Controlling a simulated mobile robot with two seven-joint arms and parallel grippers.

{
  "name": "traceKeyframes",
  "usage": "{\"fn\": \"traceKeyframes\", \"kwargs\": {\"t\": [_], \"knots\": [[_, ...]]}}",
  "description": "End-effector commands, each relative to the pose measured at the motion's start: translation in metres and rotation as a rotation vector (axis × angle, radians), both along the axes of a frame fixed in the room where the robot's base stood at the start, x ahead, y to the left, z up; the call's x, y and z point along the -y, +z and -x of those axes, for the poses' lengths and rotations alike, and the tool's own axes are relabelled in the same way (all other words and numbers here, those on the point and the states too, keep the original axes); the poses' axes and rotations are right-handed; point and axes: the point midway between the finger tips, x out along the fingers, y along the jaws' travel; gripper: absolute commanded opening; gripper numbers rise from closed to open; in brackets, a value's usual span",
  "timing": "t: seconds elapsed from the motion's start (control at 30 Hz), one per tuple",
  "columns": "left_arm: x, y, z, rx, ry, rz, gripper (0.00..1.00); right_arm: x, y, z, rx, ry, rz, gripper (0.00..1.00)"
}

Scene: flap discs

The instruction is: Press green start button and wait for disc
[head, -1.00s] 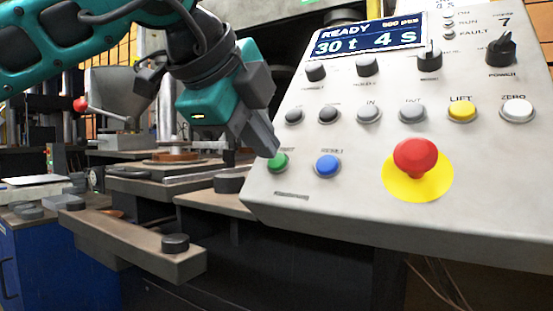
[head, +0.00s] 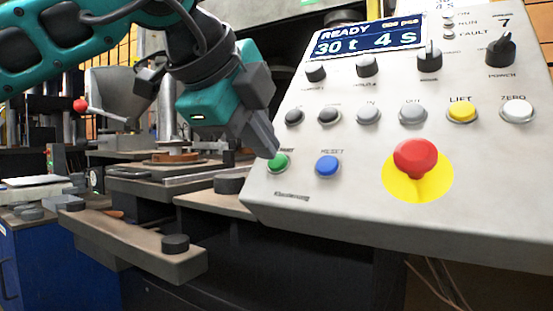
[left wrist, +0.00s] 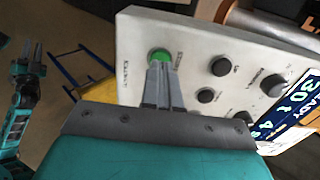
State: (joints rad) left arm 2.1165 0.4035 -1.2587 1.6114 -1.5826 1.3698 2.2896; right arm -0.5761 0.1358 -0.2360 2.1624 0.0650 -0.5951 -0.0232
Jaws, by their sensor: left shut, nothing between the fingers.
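The green start button (head: 278,163) is at the lower left corner of the sloped grey control panel (head: 330,205). My left gripper (head: 273,152) is shut and empty, its fingertips at the button's upper edge. In the left wrist view the green button (left wrist: 160,55) shows just beyond the shut fingertips (left wrist: 160,66). They look to touch or nearly touch it; I cannot tell whether it is pressed in. The display (head: 368,40) reads READY, 30 t, 4 S. No finished disc can be made out. A teal arm, seemingly my right, shows at the left wrist view's left edge; its jaw state is unclear.
A blue button (head: 328,166) sits just right of the green one. A red mushroom button (head: 415,157) on a yellow plate is farther right. Left of the panel are the press's brown round piece (head: 175,157), a grey bar (head: 130,238) and a blue cabinet (head: 45,265).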

Motion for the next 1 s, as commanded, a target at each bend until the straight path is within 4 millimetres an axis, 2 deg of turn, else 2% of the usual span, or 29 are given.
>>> {"fn": "traceKeyframes", "kwargs": {"t": [1.0], "knots": [[0.0036,-0.0052,-0.0047,0.0,0.0,0.0,0.0,0.0003,0.0008,-0.0036,0.009,0.0,0.001,0.26]]}}
